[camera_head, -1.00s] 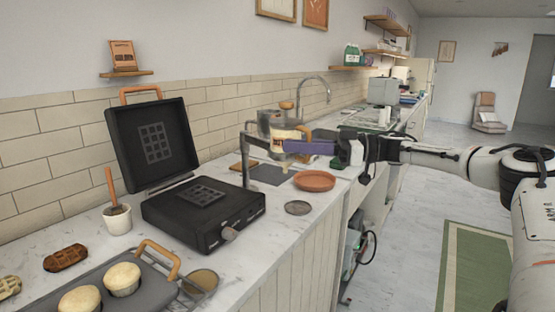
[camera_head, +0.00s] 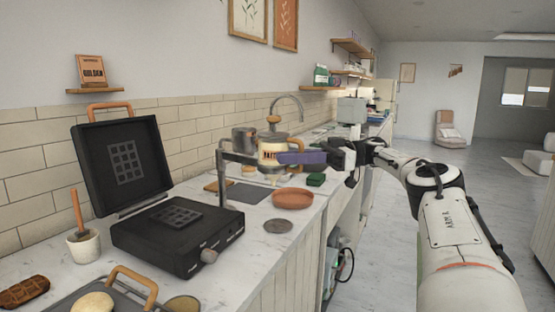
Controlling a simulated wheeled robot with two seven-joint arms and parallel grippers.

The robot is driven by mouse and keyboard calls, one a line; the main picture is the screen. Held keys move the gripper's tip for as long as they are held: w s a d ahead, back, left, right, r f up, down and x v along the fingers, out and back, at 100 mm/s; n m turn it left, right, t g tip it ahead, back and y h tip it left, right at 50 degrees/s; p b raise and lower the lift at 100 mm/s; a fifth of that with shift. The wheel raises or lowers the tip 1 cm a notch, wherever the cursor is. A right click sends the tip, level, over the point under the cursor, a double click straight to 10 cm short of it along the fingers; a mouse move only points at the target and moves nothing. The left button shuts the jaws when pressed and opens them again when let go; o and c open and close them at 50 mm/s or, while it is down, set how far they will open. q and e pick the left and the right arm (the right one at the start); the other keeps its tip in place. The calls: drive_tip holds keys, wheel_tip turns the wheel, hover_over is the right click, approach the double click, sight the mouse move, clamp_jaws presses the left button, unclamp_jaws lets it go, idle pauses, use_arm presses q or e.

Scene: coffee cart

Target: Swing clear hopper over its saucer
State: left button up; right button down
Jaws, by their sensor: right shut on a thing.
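The clear hopper (camera_head: 273,155), with a label and a wooden knob on top, hangs from a dark swing arm (camera_head: 238,157) on an upright post. A purple handle (camera_head: 302,158) sticks out from its right side. My right gripper (camera_head: 327,157) is shut on the outer end of this handle. The terracotta saucer (camera_head: 293,199) lies on the counter, below and to the right of the hopper in the picture. The hopper's lower end appears left of the saucer's middle. My left gripper is not in view.
An open black waffle iron (camera_head: 178,238) stands at left on the marble counter. A small grey disc (camera_head: 278,226) lies in front of the saucer. A metal pot (camera_head: 244,139) and a tap (camera_head: 288,106) are behind the hopper. A green block (camera_head: 315,180) sits beside the saucer.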

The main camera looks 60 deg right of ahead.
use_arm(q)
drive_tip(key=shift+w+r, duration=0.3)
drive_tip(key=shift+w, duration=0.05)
use_arm(e)
drive_tip(key=shift+s+d+r+m+t+h, duration=0.1)
drive_tip(key=shift+d+r+m+t+h, duration=0.15)
drive_tip(key=shift+d, duration=0.2)
drive_tip(key=shift+s+d+r+m+t+h, duration=0.1)
drive_tip(key=shift+d+t+h, duration=0.05)
drive_tip(key=shift+d+t, duration=0.25)
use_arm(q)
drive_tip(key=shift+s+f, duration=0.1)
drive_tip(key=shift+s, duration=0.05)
use_arm(e)
drive_tip(key=c, duration=1.9)
unclamp_jaws()
drive_tip(key=shift+s, duration=0.15)
drive_tip(key=shift+c, duration=0.2)
drive_tip(key=shift+o, duration=0.6)
drive_tip(key=shift+s+r, duration=0.1)
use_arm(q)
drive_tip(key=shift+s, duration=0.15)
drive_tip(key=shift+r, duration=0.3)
use_arm(e)
drive_tip(key=shift+s+a+f+g+y, duration=0.15)
drive_tip(key=shift+a+f+g+y, duration=0.15)
drive_tip(key=shift+a+g+y, duration=0.4)
